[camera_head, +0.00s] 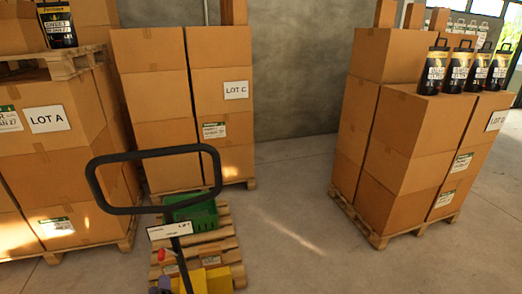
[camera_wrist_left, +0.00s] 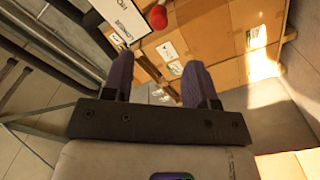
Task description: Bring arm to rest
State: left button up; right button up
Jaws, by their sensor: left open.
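My left gripper (camera_head: 160,287) shows only as small purple fingertips at the bottom edge of the head view, beside the pallet truck's post. In the left wrist view its two purple fingers (camera_wrist_left: 160,82) stand apart with nothing held between them. A red knob (camera_wrist_left: 157,17) and a white sign (camera_wrist_left: 118,18) lie beyond the fingertips. The red knob also shows in the head view (camera_head: 161,254), just above the fingertips. The rest of the left arm is hidden below the head view. My right gripper is in neither view.
A black loop handle (camera_head: 153,154) with a lift sign (camera_head: 170,229) stands ahead. Behind it a green crate (camera_head: 194,215) is on a wooden pallet (camera_head: 228,246). Stacked cartons stand left (camera_head: 60,145), behind (camera_head: 155,75) and right (camera_head: 395,150). Floor (camera_head: 290,215) is clear between the stacks.

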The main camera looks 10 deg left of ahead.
pick_arm(q)
notch_tip(320, 180, down, 5)
jog(key=d+m+g+h, duration=0.1)
jog(key=m+g+h, duration=0.2)
jog(key=s+d+r+m+g+h, duration=0.4)
jog(key=s+d+r+m+g, duration=0.1)
jog(key=s+d+r+m, duration=0.5)
jog(key=s+d+f+m+g, duration=0.1)
jog(key=s+d+f+g, duration=0.15)
jog(key=s, duration=0.65)
jog(key=s+d+f+m+g+h, duration=0.1)
jog(key=s+d+f+m, duration=0.15)
jog(key=s, duration=0.65)
jog(key=s+d+f+m+g, duration=0.1)
jog(key=s+f, duration=0.2)
jog(key=s, duration=0.5)
notch_tip(320, 180, up, 37)
jog(key=p, duration=3.7)
jog(key=shift+s+f, duration=0.2)
jog(key=shift+s, duration=0.15)
